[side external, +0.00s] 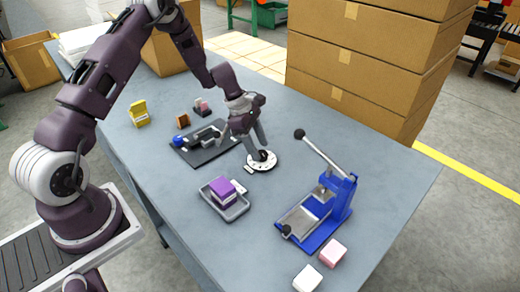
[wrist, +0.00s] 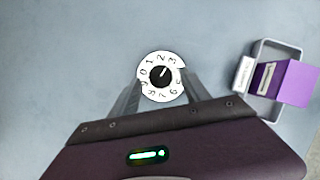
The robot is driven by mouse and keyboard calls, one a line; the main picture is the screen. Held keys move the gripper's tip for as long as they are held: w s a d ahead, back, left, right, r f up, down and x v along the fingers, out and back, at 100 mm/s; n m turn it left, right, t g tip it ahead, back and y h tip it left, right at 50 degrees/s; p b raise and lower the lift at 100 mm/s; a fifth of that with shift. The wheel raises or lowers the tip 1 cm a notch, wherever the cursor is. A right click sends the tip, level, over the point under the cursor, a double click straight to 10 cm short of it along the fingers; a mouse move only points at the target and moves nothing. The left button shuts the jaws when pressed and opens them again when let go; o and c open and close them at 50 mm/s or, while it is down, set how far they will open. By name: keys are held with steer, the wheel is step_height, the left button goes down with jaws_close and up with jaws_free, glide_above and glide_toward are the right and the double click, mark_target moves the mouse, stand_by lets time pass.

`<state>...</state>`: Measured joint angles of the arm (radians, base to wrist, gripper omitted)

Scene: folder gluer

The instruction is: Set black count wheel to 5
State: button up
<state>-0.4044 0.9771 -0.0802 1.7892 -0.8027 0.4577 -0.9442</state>
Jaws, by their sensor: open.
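The count wheel is a white round dial (side external: 266,166) with a black knob (side external: 263,155) at its centre, lying flat on the grey table. In the wrist view the dial (wrist: 161,57) carries digits around its rim, and a white mark on the black knob (wrist: 160,77) points up and slightly right, toward about 2 or 3. My gripper (side external: 257,147) is open above the dial, pointing down.
A grey tray (side external: 232,213) with a purple box (side external: 223,191) is in front of the dial. A blue lever press (side external: 334,205) stands to the right, with pink and white blocks nearby. A black plate (side external: 195,154) with a blue knob lies to the left. Cartons (side external: 365,60) stand behind.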

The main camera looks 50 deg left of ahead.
steer(key=shift+x, duration=0.75)
jaws_close()
steer(key=shift+m, duration=0.3)
steer(key=m+g, duration=0.1)
steer(key=m, duration=0.1)
steer(key=shift+w+m, duration=0.1)
steer(key=shift+m, duration=0.3)
steer(key=m+g, duration=0.1)
steer(key=m, duration=0.2)
steer(key=shift+w+m+g, duration=0.1)
steer(key=shift+m+g, duration=0.2)
steer(key=m, duration=0.2)
steer(key=m+g, duration=0.1)
steer(key=m, duration=0.1)
steer(key=shift+w+g, duration=0.1)
steer(key=shift+g, duration=0.2)
steer(key=shift+d+m+g+y, duration=0.15)
steer(key=shift+m+g+y, duration=0.25)
steer(key=shift+m, duration=1.3)
